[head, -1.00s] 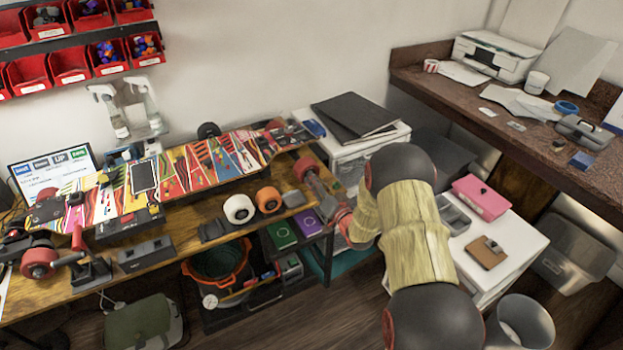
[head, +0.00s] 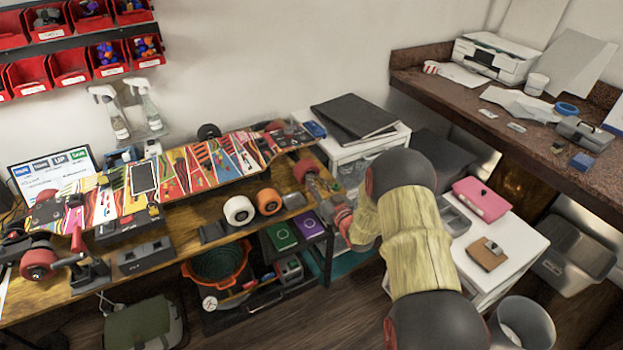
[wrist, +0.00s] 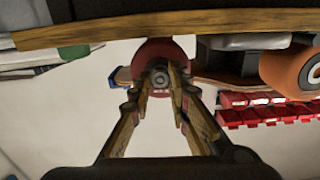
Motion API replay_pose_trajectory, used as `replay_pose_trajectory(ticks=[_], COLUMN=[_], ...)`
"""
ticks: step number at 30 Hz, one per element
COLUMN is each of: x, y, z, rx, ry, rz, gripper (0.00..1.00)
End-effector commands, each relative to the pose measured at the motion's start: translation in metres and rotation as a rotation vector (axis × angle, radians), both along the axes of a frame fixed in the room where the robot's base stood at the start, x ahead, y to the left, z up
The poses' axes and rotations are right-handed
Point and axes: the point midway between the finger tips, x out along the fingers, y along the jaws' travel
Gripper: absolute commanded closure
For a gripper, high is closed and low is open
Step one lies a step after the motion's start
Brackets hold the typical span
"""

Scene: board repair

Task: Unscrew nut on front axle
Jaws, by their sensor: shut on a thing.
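The skateboard (head: 190,170) with a colourful patterned deck lies along the workbench. A red wheel (wrist: 152,53) at its right end shows in the wrist view, with the round grey nut and axle end (wrist: 160,79) at its centre. My gripper (wrist: 158,84) points at the wheel's face, its two fingers closed in on either side of the nut. In the head view my gripper (head: 322,184) is small at the bench's right end, and the nut cannot be made out there.
A white wheel (head: 238,210) and an orange wheel (head: 268,201) stand at the bench's front edge. A white drawer unit (head: 350,152) with black folders stands right of the bench. Red bins (head: 70,65) hang on the wall. A wooden edge (wrist: 120,28) runs close above the fingers.

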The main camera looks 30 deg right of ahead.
Motion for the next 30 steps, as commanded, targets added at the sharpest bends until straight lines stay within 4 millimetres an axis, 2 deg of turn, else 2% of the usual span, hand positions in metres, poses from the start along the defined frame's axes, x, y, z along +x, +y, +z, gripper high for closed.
replay_pose_trajectory(ticks=[6,17,30], x=[0.0,-0.003,-0.023], y=[0.0,0.0,-0.001], z=[0.0,0.0,0.0], rx=[-0.22,-0.209,-0.208], ry=[-0.008,-0.007,-0.006], rz=[0.0,0.0,0.0], gripper=[1.0,1.0,1.0])
